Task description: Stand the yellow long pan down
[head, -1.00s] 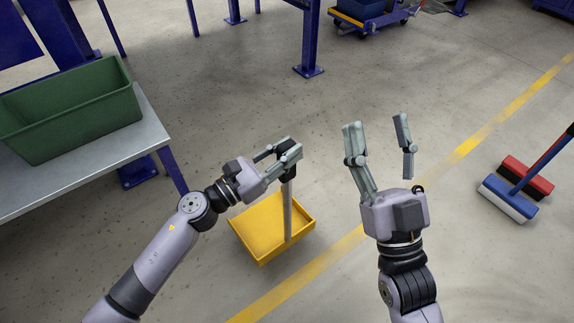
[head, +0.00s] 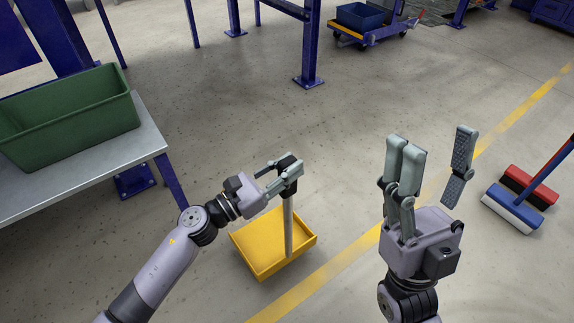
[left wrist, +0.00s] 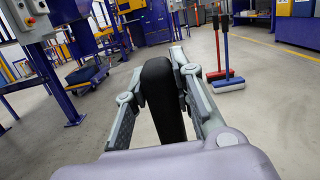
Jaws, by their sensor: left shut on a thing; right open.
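The yellow long pan (head: 262,243) is a shallow yellow tray with an upright grey pole (head: 288,228) topped by a black grip. It hangs or stands level low over the floor; I cannot tell whether it touches. My left gripper (head: 282,176) is shut on the black grip at the top of the pole. In the left wrist view the black grip (left wrist: 161,98) sits between the fingers. The pan itself is out of that view. My right gripper (head: 432,165) is open and empty, to the right of the pan.
A green bin (head: 70,118) stands on a grey table (head: 95,172) at the left. Two brooms, one blue (head: 514,210) and one red (head: 530,186), stand at the right. A blue cart (head: 372,30) is at the back. The middle floor is clear.

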